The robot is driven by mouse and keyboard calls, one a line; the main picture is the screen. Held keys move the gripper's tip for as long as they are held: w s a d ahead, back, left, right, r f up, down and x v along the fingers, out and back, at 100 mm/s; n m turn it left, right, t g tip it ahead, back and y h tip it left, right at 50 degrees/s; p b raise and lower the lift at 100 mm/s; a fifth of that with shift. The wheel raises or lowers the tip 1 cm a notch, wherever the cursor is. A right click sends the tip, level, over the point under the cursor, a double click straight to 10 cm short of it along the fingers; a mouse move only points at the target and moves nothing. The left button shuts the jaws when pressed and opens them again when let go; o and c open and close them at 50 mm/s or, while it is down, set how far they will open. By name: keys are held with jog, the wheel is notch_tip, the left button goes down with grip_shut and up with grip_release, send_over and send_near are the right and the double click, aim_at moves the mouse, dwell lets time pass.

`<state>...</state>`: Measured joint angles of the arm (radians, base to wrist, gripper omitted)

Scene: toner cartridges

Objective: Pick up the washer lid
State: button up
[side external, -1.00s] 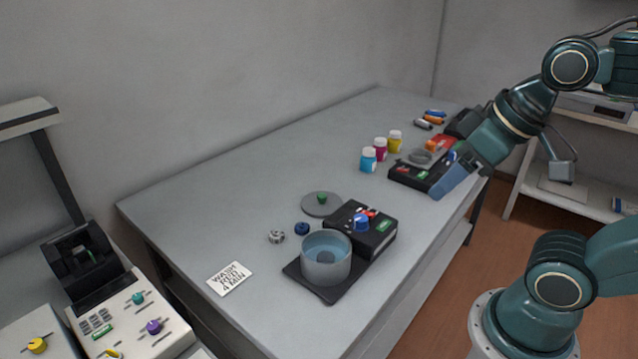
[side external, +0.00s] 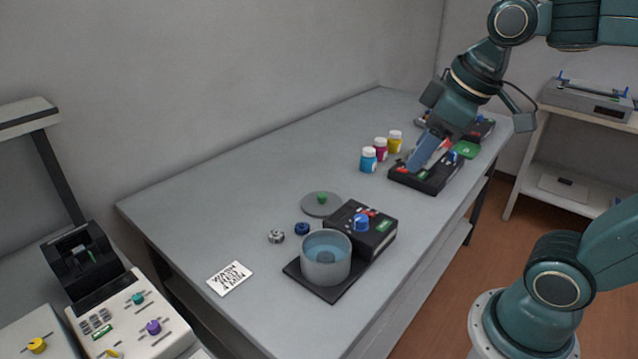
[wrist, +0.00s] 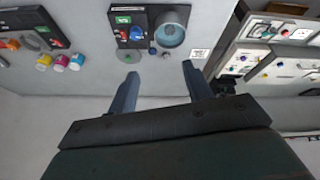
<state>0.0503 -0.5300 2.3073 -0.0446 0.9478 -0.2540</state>
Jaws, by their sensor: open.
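The washer lid (side external: 314,207) is a flat grey disc with a green knob (side external: 322,198). It lies on the table behind the washer, next to the black control box. The washer (side external: 326,270) is a grey round tub with blue liquid, open at the top, on a black base. My gripper (side external: 419,160) is above the black device at the far right part of the table, well away from the lid. In the wrist view my gripper (wrist: 158,75) is open with nothing between its fingers. The lid (wrist: 125,57) shows there beyond the left fingertip.
A control box (side external: 375,238) with a blue knob adjoins the washer. Blue, magenta and yellow bottles (side external: 381,147) stand near the black device (side external: 405,180). A blue cap (side external: 302,228), a small metal part (side external: 276,237) and a card (side external: 229,278) lie near the lid. The table's middle is clear.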

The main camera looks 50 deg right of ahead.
jog(key=w+d+r+n+g, duration=0.15)
jog(key=w+n, duration=0.35)
jog(key=w, duration=0.6)
jog(key=n+g+y, duration=0.1)
jog(key=n+g, duration=0.3)
jog(key=n, duration=0.8)
send_over(322, 195)
jog(key=shift+t, duration=0.25)
jog(key=shift+d+f, duration=0.15)
jog(key=shift+f, duration=6.65)
jog(key=shift+d+f, duration=0.15)
jog(key=shift+f, duration=6.65)
jog(key=shift+a+f, duration=0.15)
jog(key=shift+f, duration=1.15)
jog(key=shift+a+f, duration=0.1)
jog(key=shift+f, duration=1.15)
